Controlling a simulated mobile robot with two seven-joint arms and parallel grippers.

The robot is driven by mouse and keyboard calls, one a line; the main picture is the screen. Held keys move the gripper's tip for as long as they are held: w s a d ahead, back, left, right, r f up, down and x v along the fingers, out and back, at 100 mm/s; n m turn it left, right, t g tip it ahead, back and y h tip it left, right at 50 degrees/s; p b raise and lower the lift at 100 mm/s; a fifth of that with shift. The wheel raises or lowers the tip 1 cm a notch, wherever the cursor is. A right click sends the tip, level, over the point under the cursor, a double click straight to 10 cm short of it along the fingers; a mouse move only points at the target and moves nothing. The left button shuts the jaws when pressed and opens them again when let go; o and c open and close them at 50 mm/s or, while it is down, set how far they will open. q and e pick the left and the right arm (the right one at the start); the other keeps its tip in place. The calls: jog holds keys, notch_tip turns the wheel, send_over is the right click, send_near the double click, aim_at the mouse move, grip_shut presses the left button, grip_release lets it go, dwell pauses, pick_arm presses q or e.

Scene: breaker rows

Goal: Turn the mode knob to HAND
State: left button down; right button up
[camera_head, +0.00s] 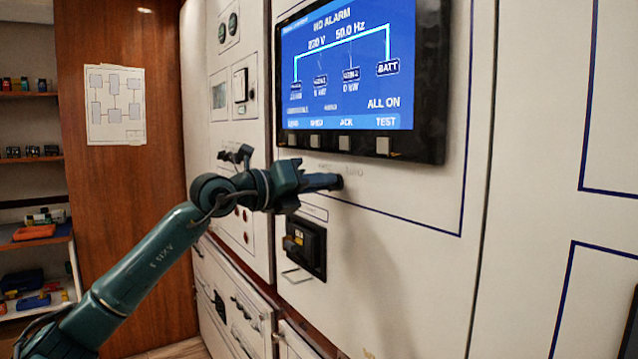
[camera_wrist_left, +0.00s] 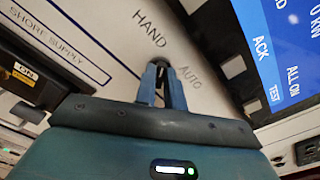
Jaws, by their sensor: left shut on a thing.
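The mode knob (camera_head: 339,183) is a small dark knob on the white panel below the screen. It also shows as a dark bit between my fingertips in the left wrist view (camera_wrist_left: 161,63). My left gripper (camera_head: 328,181) reaches it from the left and is shut on it; the two fingers also show in the left wrist view (camera_wrist_left: 163,83). The HAND label (camera_wrist_left: 149,28) and the AUTO label (camera_wrist_left: 189,77) are printed on the panel beside the knob. My fingers hide most of the knob, so I cannot tell where it points. My right gripper is not in view.
The lit screen (camera_head: 350,65) with a row of square buttons sits just above the knob. Below is a black switch unit (camera_head: 304,246), with a SHORE SUPPLY label (camera_wrist_left: 45,38) near it. A shelf with boxes (camera_head: 35,232) stands far left. The panel right of the knob is clear.

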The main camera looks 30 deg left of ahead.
pick_arm(q)
jog(key=c, duration=1.5)
grip_release()
